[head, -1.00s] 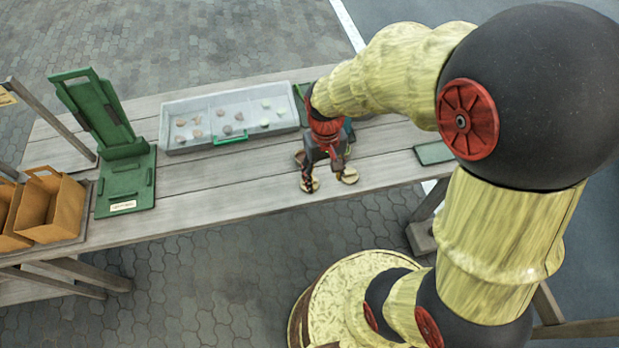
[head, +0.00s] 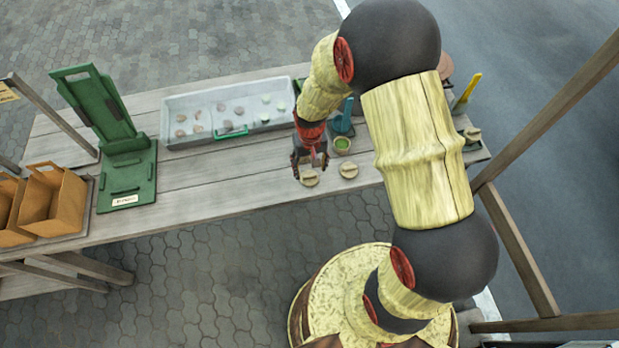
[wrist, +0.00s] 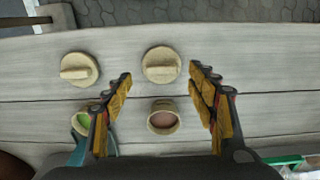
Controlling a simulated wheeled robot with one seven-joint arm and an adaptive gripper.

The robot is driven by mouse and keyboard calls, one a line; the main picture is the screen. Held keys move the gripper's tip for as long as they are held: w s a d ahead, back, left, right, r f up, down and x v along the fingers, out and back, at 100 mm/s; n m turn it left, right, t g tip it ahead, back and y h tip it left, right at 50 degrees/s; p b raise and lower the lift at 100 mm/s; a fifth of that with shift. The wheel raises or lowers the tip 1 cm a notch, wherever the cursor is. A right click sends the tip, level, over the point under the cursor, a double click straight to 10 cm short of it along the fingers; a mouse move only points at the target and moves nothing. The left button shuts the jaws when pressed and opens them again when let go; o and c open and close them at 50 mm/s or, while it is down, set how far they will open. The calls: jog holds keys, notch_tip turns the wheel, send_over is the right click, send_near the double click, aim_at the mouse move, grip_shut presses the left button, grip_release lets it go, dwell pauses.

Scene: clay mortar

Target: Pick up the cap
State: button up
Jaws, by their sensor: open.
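Two beige round caps with raised grip ridges lie on the wooden table. The left cap in the head view (head: 309,179) is the one between my fingers in the wrist view (wrist: 162,65). The other cap (head: 348,170) is to its right, and in the wrist view it lies outside my left finger (wrist: 80,69). My gripper (head: 311,162) is open and empty, pointing down, with its fingertips (wrist: 160,77) on either side of the first cap in the picture. Whether they are at cap height, I cannot tell.
A small pot with green contents (head: 342,145) stands behind the caps. A pot with brownish contents (wrist: 163,118) shows between my fingers. A grey tray (head: 178,104) with small lumps, a green stand (head: 140,180) and brown boxes (head: 65,205) are left. Bare table lies left of the caps.

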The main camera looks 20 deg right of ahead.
aim_at(310, 175)
notch_tip(310, 175, down, 4)
jog(key=shift+a+r+b, duration=0.1)
jog(key=shift+b, duration=0.35)
jog(key=c, duration=0.3)
jog(key=c, duration=0.6)
